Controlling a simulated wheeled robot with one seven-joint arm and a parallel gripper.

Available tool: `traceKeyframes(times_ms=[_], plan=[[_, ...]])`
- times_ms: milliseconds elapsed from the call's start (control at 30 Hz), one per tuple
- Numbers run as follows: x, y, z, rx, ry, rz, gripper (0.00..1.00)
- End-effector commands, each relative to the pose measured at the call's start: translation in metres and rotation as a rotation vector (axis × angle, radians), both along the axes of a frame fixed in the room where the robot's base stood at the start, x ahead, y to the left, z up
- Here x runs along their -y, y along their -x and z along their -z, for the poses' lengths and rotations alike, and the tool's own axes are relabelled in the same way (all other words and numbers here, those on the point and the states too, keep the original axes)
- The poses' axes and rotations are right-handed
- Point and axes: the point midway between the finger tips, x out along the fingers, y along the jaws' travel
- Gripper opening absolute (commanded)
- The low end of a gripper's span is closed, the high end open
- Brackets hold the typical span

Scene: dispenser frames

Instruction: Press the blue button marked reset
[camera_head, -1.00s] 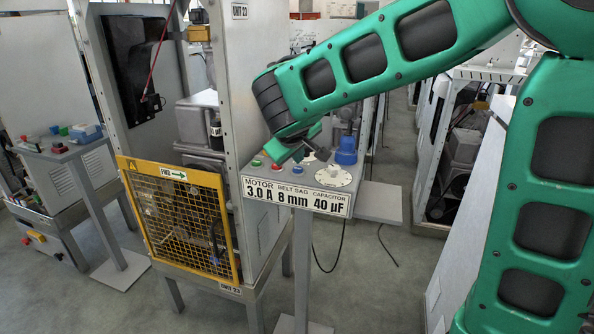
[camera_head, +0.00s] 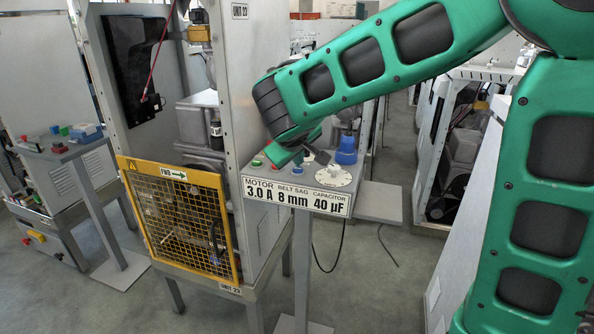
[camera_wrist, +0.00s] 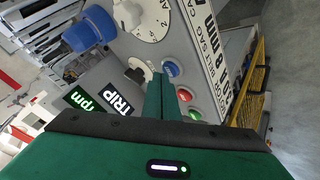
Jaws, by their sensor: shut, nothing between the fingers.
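The panel (camera_head: 330,178) is a sloped grey box on a post. In the wrist view, a blue button (camera_wrist: 171,69) with a small pale marking, too small to read, sits in a row with a red button (camera_wrist: 184,94) and a green button (camera_wrist: 195,115). My gripper (camera_wrist: 160,80) is shut and empty, its dark green fingers just left of the blue button in that view. I cannot tell whether they touch the panel. In the head view my gripper (camera_head: 282,155) is over the panel's left part and hides some of the buttons; the green button (camera_head: 256,163) shows.
A white dial (camera_wrist: 148,18), a black knob (camera_wrist: 135,75) and a large blue plug-like part (camera_wrist: 89,29) stand on the panel. Lit "rpm" and "TRIP" displays (camera_wrist: 117,100) lie beside them. A grey machine frame with a yellow mesh guard (camera_head: 180,215) stands left of the panel.

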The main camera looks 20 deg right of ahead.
Motion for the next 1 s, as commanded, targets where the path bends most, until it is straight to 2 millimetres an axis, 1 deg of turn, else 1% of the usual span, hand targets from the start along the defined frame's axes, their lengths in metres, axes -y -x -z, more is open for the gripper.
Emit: traceKeyframes(times_ms=[1000], plan=[[0.0001,0.0001,0.0088,-0.001,0.000,0.001,0.00]])
